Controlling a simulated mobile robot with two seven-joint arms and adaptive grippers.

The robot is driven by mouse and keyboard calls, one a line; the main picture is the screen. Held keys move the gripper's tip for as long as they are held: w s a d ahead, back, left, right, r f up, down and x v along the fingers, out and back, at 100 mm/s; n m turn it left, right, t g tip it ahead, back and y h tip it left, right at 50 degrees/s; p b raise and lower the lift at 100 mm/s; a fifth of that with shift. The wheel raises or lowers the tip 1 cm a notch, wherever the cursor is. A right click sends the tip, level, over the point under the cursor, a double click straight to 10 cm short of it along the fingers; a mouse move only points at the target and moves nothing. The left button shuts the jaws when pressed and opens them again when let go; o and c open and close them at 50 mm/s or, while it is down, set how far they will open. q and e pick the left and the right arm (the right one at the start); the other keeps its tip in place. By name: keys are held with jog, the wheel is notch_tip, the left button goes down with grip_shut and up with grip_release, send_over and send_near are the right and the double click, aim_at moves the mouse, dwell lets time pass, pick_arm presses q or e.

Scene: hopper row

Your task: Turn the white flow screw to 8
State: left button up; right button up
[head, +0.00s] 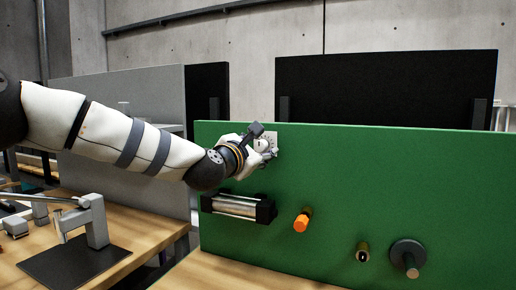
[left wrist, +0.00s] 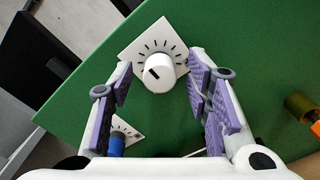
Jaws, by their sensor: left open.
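The white flow screw (left wrist: 160,74) is a round white knob with a black line on its face. It sits on a white square plate (left wrist: 131,49) with black tick marks, fixed to the green panel (head: 350,165). Numbers on the plate are too small to read. My left gripper (left wrist: 161,66) is open, with its purple-padded fingers on either side of the knob and a gap at each side. In the head view, the left gripper (head: 266,150) is at the panel's upper left and mostly hides the knob. My right gripper is in neither view.
A blue knob (left wrist: 116,145) on another white plate is close to the left finger. Below on the panel are a metal cylinder (head: 235,206), an orange knob (head: 302,220), a small dark fitting (head: 362,252) and a dark round knob (head: 408,254). A bracket stand (head: 95,220) is on the left table.

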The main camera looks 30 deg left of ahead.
pick_arm(q)
jog(key=shift+c, duration=0.5)
grip_shut()
jog(key=shift+m, duration=0.3)
jog(key=m, duration=0.7)
jog(key=shift+m, duration=0.3)
jog(key=m, duration=0.3)
jog(key=shift+m, duration=2.4)
